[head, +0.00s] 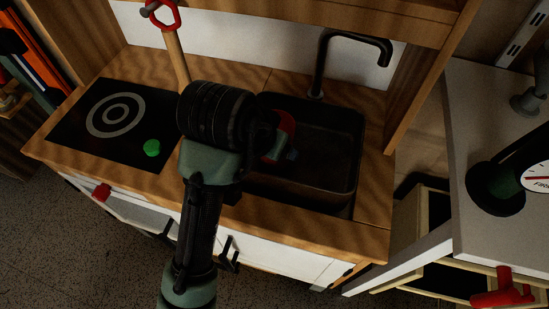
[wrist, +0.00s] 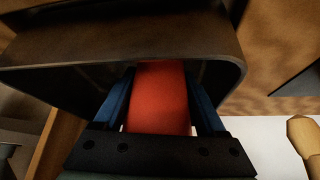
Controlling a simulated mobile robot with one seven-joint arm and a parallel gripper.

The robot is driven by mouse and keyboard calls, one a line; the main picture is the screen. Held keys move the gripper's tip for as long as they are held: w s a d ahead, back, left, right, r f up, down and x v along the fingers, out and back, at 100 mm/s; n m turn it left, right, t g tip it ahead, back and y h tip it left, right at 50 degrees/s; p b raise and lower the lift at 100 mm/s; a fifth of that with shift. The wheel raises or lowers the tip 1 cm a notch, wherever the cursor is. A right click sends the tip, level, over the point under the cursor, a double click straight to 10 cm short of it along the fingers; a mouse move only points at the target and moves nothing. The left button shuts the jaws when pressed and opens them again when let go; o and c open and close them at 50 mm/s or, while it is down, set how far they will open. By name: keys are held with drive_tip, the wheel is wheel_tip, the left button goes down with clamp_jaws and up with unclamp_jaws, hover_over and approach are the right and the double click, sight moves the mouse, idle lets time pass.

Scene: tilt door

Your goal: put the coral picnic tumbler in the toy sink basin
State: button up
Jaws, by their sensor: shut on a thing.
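The coral tumbler shows as a red piece in the head view (head: 286,122), partly hidden by my wrist, and as a red band in the wrist view (wrist: 160,98). My gripper (head: 284,150) is shut on it, with a blue finger on each side in the wrist view. The dark toy sink basin (head: 338,150) is set into the wooden counter. In the head view the gripper and tumbler overlap the basin's left part. The basin's dark wall also shows behind the tumbler in the wrist view (wrist: 190,42). I cannot tell whether the tumbler touches the basin floor.
A black faucet (head: 350,45) rises behind the basin. A black hob plate (head: 75,120) with a green knob-like piece (head: 152,148) lies left of my arm. A red-topped wooden handle (head: 172,40) stands at the back. A white surface (head: 490,150) is at the right.

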drive_tip(key=shift+f, duration=0.4)
idle(0.3)
drive_tip(key=o, duration=1.3)
drive_tip(key=shift+r, duration=0.1)
drive_tip(key=p+v, duration=0.8)
drive_tip(key=v, duration=0.5)
